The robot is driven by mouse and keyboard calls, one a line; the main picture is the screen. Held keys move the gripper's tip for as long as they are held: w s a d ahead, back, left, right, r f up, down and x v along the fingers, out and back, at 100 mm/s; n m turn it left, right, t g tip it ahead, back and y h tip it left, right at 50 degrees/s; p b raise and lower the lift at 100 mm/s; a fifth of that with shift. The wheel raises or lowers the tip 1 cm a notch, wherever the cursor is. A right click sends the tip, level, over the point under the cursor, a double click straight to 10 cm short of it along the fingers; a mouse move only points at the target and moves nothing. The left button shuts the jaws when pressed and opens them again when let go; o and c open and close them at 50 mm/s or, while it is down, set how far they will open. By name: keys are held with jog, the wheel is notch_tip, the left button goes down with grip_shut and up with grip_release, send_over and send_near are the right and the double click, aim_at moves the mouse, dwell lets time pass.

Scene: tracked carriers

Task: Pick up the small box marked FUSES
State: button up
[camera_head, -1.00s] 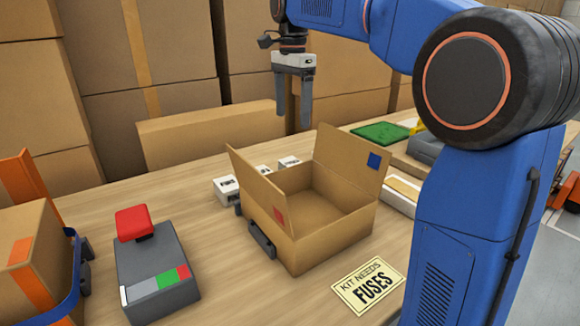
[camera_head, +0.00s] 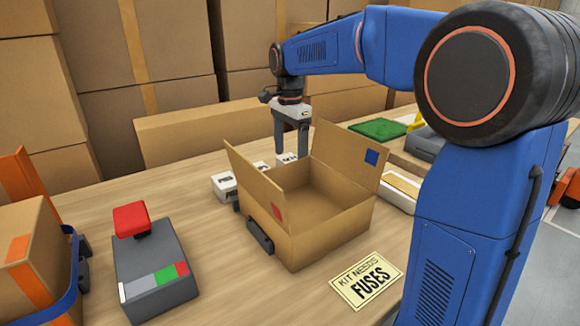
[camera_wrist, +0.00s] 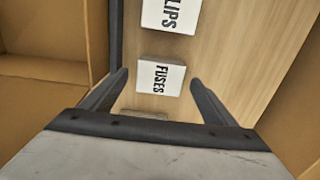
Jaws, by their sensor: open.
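The small white box marked FUSES (camera_wrist: 160,77) lies on the table in the wrist view, its label facing up. In the head view it fits the middle box (camera_head: 260,167) of a row of three, though the lettering is too small to read there. My gripper (camera_wrist: 160,80) is open and empty, and its fingers frame the box in the wrist view. In the head view my gripper (camera_head: 291,152) hangs pointing down near the right end of the row, behind the open carton. It does not visibly touch the box.
A white box ending in "LIPS" (camera_wrist: 172,14) lies beside the FUSES box; another (camera_wrist: 147,114) is partly hidden by my gripper. The open carton (camera_head: 325,240) stands close by. A red-button control box (camera_head: 155,270), a KIT NEEDS FUSES card (camera_head: 366,282) and a green board (camera_head: 378,129) are around.

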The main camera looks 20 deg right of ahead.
aim_at(290, 159)
jog(key=shift+f, duration=1.6)
jog(key=c, duration=1.2)
jog(key=shift+r, duration=0.1)
